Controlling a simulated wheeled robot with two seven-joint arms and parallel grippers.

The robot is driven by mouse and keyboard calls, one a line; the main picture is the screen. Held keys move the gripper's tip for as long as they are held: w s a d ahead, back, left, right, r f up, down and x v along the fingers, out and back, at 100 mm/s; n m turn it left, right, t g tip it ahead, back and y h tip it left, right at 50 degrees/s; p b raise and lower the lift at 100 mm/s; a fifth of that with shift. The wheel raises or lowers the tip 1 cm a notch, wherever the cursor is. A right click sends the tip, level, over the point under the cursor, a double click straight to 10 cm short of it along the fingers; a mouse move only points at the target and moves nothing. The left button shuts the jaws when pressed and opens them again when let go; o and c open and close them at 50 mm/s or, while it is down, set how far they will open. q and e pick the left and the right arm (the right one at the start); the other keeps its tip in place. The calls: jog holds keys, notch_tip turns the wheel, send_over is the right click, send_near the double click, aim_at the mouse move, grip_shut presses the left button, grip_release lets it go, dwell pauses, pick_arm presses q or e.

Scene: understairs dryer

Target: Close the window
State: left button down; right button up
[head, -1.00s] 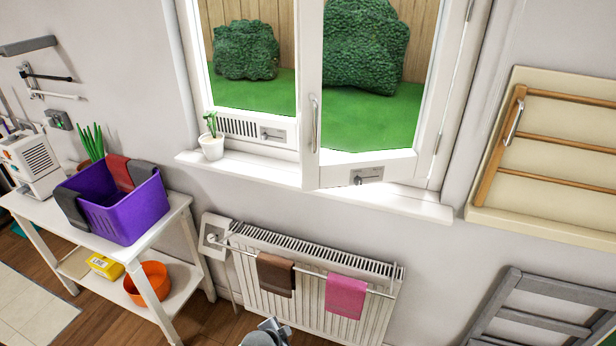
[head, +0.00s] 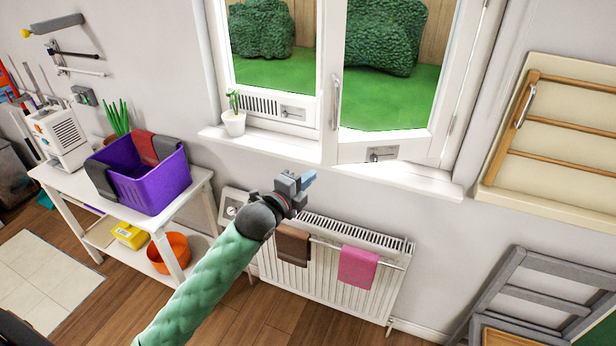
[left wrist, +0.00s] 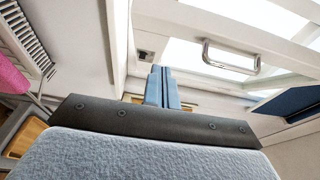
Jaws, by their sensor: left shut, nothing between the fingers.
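The window's right sash (head: 428,140) is hinged on its right side and stands swung inward, its lower left corner out over the sill. Its upright metal handle (head: 337,102) is on the sash's left edge. The handle also shows in the left wrist view (left wrist: 232,57), right of the fingers. My left gripper (head: 304,181) is in front of the wall, below the sill and left of the sash's lower corner. It is shut and empty, apart from the sash; its fingers show in the left wrist view (left wrist: 163,75). My right gripper is not in view.
A potted plant (head: 234,122) stands on the sill (head: 285,149) at the left. A radiator (head: 315,275) with brown and pink cloths is below. A white table (head: 198,192) holds a purple basket (head: 150,185). A drying rack (head: 560,150) hangs at right.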

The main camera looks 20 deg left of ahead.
pick_arm(q)
jog(key=w, duration=0.2)
jog(key=b, duration=0.2)
send_near(331, 149)
jog(key=x, duration=0.5)
jog(key=shift+s+d, duration=0.15)
jog(key=shift+d, duration=0.25)
jog(key=shift+w+a, duration=0.25)
jog(key=shift+w, duration=0.3)
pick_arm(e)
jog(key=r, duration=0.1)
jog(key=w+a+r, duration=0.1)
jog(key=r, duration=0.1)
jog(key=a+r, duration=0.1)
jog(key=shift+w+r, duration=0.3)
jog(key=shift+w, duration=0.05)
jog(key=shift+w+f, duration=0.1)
